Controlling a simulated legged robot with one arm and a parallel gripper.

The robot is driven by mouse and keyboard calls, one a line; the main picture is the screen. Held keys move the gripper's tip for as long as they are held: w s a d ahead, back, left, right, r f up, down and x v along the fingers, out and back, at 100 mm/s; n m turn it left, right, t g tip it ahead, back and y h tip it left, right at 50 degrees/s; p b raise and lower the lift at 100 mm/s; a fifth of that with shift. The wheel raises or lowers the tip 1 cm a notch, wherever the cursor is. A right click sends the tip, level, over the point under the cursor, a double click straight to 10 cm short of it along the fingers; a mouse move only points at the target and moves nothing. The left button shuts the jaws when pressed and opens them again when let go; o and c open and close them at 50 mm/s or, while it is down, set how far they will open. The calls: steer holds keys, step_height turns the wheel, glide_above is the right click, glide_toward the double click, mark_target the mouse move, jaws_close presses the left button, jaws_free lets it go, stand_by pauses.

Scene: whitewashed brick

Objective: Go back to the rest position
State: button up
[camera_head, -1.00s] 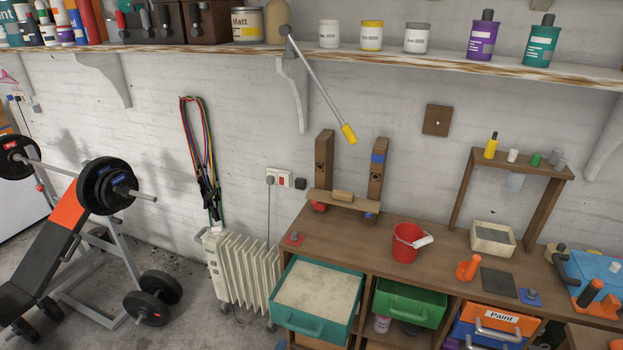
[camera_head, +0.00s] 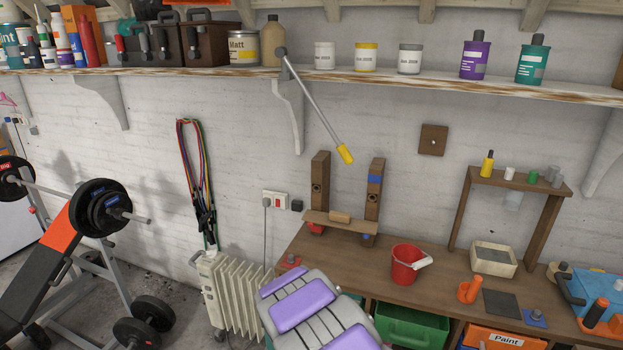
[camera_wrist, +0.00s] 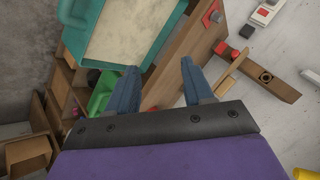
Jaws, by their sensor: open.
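My gripper (camera_wrist: 157,88) shows in the wrist view with its two blue fingers spread apart and nothing between them. In that view the teal drawer (camera_wrist: 125,35) with its pale inside lies just beyond the fingers, to the upper left. The wooden workbench (camera_wrist: 195,45) runs beside it. In the head view my grey and purple arm (camera_head: 318,312) rises from the bottom edge in front of the bench (camera_head: 345,257). It hides the spot of the teal drawer there. The gripper's fingers cannot be made out in the head view.
The bench carries a red bucket (camera_head: 406,264), a beige box (camera_head: 493,259) and a wooden stand (camera_head: 341,217). A green drawer (camera_head: 408,325) is below. A white radiator (camera_head: 230,290) and a weight bench (camera_head: 62,240) stand left. A loaded shelf (camera_head: 345,79) spans the wall above.

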steer(key=s+d+r+n+g+b, duration=0.1)
steer(key=s+d+r+n+g, duration=0.1)
steer(key=s+d+r, duration=0.3)
steer(key=s+d+r+n+g+y, duration=0.1)
steer(key=s+r+n, duration=0.15)
steer(key=s, duration=0.55)
steer(key=s+d+r+n+g+b, duration=0.1)
steer(key=s+d+r+g, duration=0.15)
steer(key=s+r, duration=0.3)
steer(key=s+d+r+n+g, duration=0.1)
steer(key=s+d+n, duration=0.1)
steer(key=s, duration=0.8)
steer(key=s+d+r+n+g, duration=0.1)
steer(key=s+d, duration=0.3)
steer(key=s, duration=0.6)
steer(key=s+d+r+n+g+b, duration=0.1)
steer(key=s+d+r+n+g, duration=0.1)
steer(key=s, duration=0.9)
steer(key=shift+d+n+g+h, duration=0.3)
steer(key=shift+d+n+g, duration=0.1)
steer(key=shift+n+g, duration=0.35)
